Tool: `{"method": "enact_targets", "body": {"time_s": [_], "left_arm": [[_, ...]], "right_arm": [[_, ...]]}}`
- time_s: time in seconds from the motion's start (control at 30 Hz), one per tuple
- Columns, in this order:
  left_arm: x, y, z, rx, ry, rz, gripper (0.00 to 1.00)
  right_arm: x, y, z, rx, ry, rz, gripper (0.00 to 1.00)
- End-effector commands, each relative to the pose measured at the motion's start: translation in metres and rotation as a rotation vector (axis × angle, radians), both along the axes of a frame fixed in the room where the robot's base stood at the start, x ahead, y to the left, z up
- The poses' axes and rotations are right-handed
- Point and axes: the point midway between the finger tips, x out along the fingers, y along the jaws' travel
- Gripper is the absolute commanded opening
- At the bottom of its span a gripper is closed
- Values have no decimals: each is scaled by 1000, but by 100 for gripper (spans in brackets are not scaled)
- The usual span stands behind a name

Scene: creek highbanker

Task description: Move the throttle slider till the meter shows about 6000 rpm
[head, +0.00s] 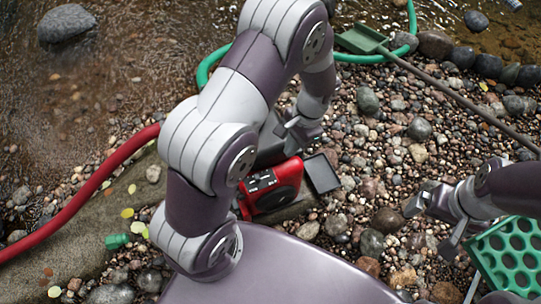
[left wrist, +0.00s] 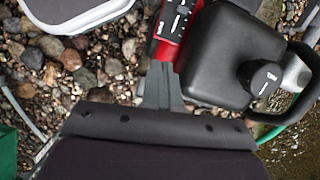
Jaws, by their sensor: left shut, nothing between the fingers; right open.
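The red engine unit (head: 272,190) sits on the gravel in the middle of the head view, partly hidden by my left arm. Its black control panel with white marks (head: 262,180) faces up; part of it shows at the top of the left wrist view (left wrist: 178,18). I cannot make out the throttle slider or a meter reading. My left gripper (head: 288,131) is shut and empty. In the left wrist view its fingertips (left wrist: 163,66) are at the panel's lower end; contact cannot be told. My right gripper (head: 428,212) is open and empty, right of the engine.
A black tank with a round cap (left wrist: 225,60) stands beside the panel. A dark flat plate (head: 322,173) is right of the engine. A red hose (head: 85,195) runs left, a green hose (head: 205,68) lies behind, and a green perforated tray (head: 510,255) is at lower right.

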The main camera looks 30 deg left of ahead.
Motion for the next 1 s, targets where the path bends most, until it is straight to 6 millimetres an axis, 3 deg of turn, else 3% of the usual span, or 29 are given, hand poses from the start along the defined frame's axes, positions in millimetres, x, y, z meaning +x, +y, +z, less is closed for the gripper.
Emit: {"method": "enact_targets", "body": {"time_s": [0.03, 0.13, 0.33, 0.8, 1.0], "left_arm": [[5, 0, 3, 9, 23, -38, 0], [13, 1, -1, 27, 62, -110, 0], [19, 4, -14, 43, 98, -176, 0], [-8, 27, -104, 42, 98, -172, 0], [-30, 46, -101, 41, 95, -171, 0]], "right_arm": [[0, 0, 11, 0, 0, 0, 100], [0, 0, 17, 0, 0, 0, 100], [0, 0, 16, 0, 0, 0, 100], [0, 0, -17, 0, 0, 0, 100], [0, 0, -21, 0, 0, 0, 100]]}}
